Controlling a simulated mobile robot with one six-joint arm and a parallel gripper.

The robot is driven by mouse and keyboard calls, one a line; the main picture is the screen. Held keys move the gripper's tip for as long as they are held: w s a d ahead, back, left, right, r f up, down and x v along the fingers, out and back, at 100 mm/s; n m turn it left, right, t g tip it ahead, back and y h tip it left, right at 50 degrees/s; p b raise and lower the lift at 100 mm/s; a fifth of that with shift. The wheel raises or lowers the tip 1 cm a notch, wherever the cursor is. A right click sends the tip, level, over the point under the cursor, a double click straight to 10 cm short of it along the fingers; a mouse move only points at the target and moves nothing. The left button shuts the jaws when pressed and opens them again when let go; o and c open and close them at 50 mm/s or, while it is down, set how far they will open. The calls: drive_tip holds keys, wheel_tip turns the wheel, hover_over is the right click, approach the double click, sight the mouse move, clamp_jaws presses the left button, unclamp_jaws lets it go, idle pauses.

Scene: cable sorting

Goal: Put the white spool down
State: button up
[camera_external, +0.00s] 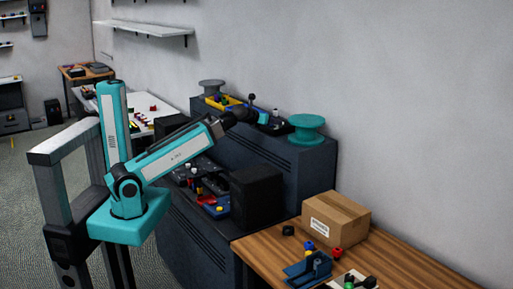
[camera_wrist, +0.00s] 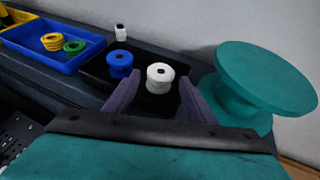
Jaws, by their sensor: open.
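The white spool (camera_wrist: 160,77) stands upright on a black tray (camera_wrist: 150,101) in the wrist view. A blue spool (camera_wrist: 120,64) stands just left of it on the same tray. My gripper (camera_wrist: 158,88) is open, with one purple finger on each side of the white spool and gaps showing between. In the external view my gripper (camera_external: 266,115) is over the top of the dark cabinet, and the white spool cannot be made out there.
A large teal reel (camera_wrist: 262,80) stands close to the right of my gripper. A blue bin (camera_wrist: 55,45) with yellow and green rings lies to the left. A small white item (camera_wrist: 121,32) stands behind the tray. The wall is close behind the cabinet (camera_external: 300,165).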

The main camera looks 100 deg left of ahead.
drive_tip(key=shift+w+a, duration=0.1)
drive_tip(key=shift+a, duration=0.05)
drive_tip(key=shift+p+x, duration=0.65)
drive_tip(key=shift+x, duration=0.35)
drive_tip(key=shift+p+x, duration=0.45)
drive_tip(key=shift+x, duration=1)
drive_tip(key=shift+w+f, duration=0.1)
drive_tip(key=shift+f, duration=0.05)
drive_tip(key=c, duration=0.9)
drive_tip(key=shift+r, duration=0.2)
